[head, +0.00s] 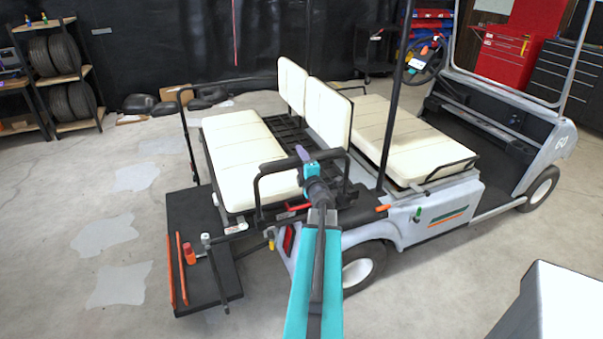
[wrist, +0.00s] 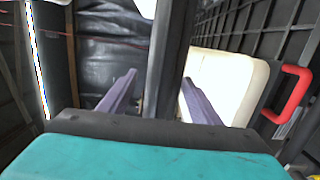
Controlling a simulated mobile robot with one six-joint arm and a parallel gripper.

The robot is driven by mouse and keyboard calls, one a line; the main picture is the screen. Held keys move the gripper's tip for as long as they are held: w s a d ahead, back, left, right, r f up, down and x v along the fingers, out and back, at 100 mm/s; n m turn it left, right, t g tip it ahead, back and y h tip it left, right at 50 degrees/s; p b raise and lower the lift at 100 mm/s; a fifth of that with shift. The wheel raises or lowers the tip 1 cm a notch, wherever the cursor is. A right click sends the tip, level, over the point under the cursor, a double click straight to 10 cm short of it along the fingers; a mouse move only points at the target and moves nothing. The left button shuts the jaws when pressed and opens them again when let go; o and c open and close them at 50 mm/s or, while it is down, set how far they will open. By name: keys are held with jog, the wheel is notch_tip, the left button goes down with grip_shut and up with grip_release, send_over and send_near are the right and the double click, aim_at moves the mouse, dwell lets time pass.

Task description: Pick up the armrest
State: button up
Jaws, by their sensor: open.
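The black tubular armrest (head: 275,168) stands as a bent loop at the near side of the cart's rear-facing cream seat (head: 242,150). My gripper (head: 302,153) is at the armrest's top bar, and its arm partly covers the loop. In the wrist view my gripper (wrist: 159,77) is open, with a purple finger on each side. A dark bar (wrist: 170,60), which looks like the armrest, passes between the fingers in that view. I cannot tell whether either finger touches it. The cream seat cushion (wrist: 222,85) is just right of the fingers.
The seat backs (head: 328,112) rise behind the armrest, and a dark roof post (head: 392,95) stands to its right. A red handle (wrist: 295,95) shows at the wrist view's right. Tools, including a hammer (head: 212,262), lie on the rear footplate (head: 190,210). Floor at left is mostly clear.

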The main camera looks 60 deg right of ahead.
jog(key=shift+p+x, duration=0.95)
jog(key=shift+x, duration=1.65)
jog(key=shift+s+f, duration=0.1)
jog(key=shift+f, duration=0.05)
grip_shut()
